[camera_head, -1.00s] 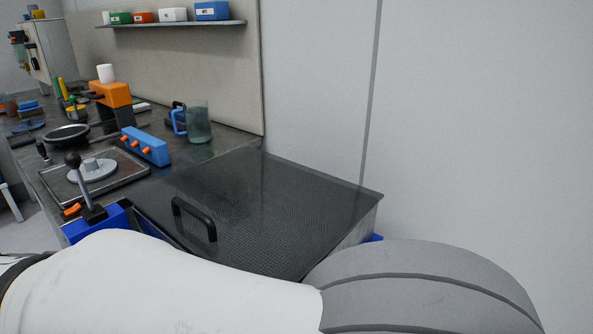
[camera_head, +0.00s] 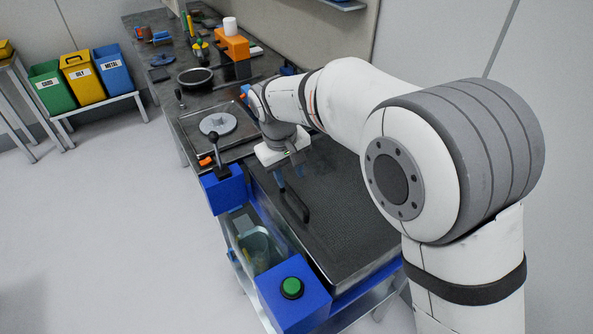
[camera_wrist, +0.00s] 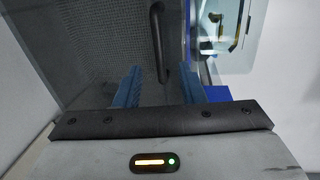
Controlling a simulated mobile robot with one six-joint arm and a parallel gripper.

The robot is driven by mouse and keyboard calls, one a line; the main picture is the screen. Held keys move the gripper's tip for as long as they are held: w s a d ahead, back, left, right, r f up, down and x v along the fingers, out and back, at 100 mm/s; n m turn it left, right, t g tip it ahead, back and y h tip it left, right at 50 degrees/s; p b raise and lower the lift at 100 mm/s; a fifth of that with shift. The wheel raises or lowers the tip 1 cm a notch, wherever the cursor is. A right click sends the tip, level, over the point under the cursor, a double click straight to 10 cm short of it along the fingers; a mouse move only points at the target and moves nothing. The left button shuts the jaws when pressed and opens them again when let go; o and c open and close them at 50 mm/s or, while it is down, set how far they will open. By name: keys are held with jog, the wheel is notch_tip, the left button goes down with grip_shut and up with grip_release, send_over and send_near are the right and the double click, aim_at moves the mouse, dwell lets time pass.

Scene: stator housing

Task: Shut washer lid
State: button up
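The washer lid (camera_head: 345,222) is a dark, mesh-patterned panel lying about level over the blue-framed washer (camera_head: 352,294). Its black bar handle (camera_head: 295,205) is near the left edge. In the wrist view the lid (camera_wrist: 95,45) fills the left, with the handle (camera_wrist: 158,40) running up the middle. My gripper (camera_head: 287,178) is above the lid, by the far end of the handle. Its blue fingers (camera_wrist: 172,88) are apart, and nothing shows held between them. Whether they touch the handle I cannot tell. My arm hides the lid's far right part.
A green button (camera_head: 291,287) sits on a blue box at the washer's front corner. A lever (camera_head: 216,150) on another blue box stands left of my gripper. Bench items, including a black pan (camera_head: 195,77), lie beyond. The floor (camera_head: 110,220) at left is clear.

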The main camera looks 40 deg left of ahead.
aim_at(295, 195)
jog(key=f, duration=0.2)
jog(key=w+f, duration=0.1)
jog(key=f, duration=0.2)
jog(key=f+p, duration=0.1)
jog(key=f, duration=0.1)
jog(key=shift+w+d+f, duration=0.15)
jog(key=shift+w+f, duration=0.05)
jog(key=shift+f, duration=0.05)
jog(key=shift+c, duration=0.2)
grip_shut()
